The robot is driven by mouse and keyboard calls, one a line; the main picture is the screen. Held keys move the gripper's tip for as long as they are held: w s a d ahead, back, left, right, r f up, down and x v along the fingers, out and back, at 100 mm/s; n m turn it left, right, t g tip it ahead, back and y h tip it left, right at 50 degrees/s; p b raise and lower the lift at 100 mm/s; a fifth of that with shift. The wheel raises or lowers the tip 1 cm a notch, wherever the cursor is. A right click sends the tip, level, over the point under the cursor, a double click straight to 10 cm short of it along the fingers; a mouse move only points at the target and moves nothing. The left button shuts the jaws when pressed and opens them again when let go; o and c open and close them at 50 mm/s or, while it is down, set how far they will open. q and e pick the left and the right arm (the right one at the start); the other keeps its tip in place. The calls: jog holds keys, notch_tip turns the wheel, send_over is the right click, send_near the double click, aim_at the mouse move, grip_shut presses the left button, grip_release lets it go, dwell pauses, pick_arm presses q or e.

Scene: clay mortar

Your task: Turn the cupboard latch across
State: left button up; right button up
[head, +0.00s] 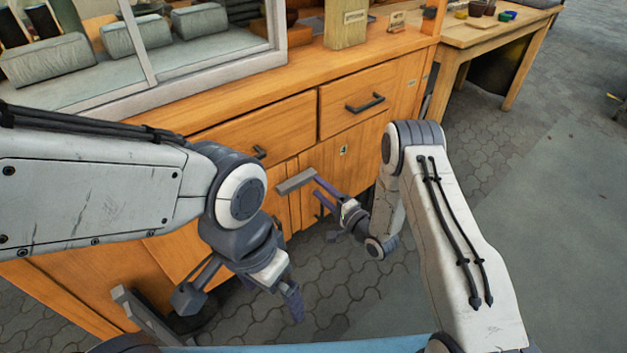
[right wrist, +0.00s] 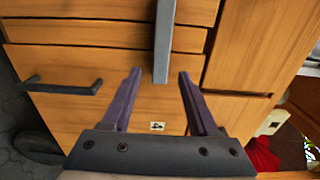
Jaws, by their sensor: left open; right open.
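The cupboard latch is a grey bar (head: 296,181) standing out over the orange wooden cupboard front (head: 345,155), below the drawers. It also shows in the right wrist view (right wrist: 164,40), where its near end lies in the gap between my purple fingertips or just ahead of it. My right gripper (head: 319,194) is open and beside the bar's right end in the head view. In the right wrist view my right gripper (right wrist: 160,75) shows space on both sides of the bar. My left gripper (head: 293,302) is open and empty, low over the paving, apart from the latch. My left arm hides part of the cupboard.
A drawer handle (head: 366,103) juts out above the latch. A second handle (head: 259,153) is partly behind my left arm. A wooden table (head: 490,30) stands at the back right. Paved floor (head: 570,130) is clear on the right.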

jog(key=v, duration=0.5)
jog(key=shift+s+d+p, duration=0.25)
jog(key=shift+s+p, duration=0.1)
jog(key=shift+p, duration=0.05)
